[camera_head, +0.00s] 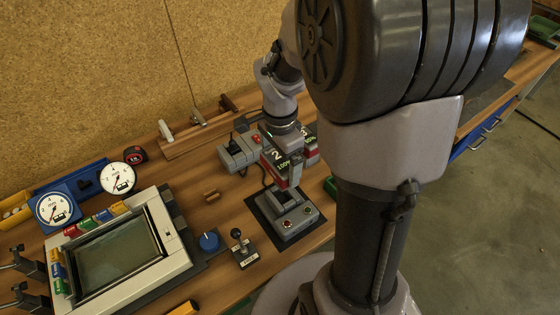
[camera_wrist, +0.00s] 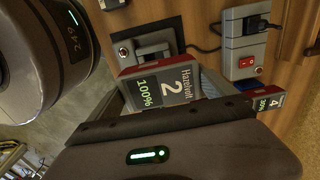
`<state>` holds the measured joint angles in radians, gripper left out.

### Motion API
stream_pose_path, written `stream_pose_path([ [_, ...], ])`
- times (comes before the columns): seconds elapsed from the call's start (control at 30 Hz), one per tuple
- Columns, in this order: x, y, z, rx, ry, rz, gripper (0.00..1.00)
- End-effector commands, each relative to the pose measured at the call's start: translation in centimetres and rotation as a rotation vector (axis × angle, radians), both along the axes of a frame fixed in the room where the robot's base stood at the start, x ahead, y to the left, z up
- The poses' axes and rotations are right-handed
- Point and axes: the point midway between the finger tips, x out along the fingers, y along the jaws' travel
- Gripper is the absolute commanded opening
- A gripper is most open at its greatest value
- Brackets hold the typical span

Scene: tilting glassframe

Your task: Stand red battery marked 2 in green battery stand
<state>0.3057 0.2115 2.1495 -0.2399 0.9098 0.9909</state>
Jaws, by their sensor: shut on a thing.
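The red battery marked 2 (camera_wrist: 168,84), with a grey label reading 100%, is in my gripper (camera_head: 284,152). It also shows in the head view (camera_head: 276,156), below my wrist and above the bench near the grey control box. My gripper is shut on it; the dark jaw edge crosses its lower part in the wrist view. Another red battery marked 4 (camera_wrist: 267,101) is just to the right; it also shows in the head view (camera_head: 311,151). A green piece (camera_head: 330,187) beside my arm may be the green battery stand; most of it is hidden.
A grey control box (camera_head: 290,217) on a black mat stands in front of the battery. A grey power unit with a red switch (camera_wrist: 245,62) is close by.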

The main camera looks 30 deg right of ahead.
Motion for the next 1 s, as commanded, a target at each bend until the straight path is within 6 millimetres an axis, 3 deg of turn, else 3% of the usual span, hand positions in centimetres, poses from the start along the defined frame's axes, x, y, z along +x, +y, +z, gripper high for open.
stream_pose_path([
  [0.03,0.0,0.0,0.0,0.000,-0.001,0.000,0.51],
  [0.1,0.0,0.0,0.0,0.000,0.000,0.000,0.39],
  [1.0,0.0,0.0,4.7,-0.001,-0.001,0.000,0.38],
])
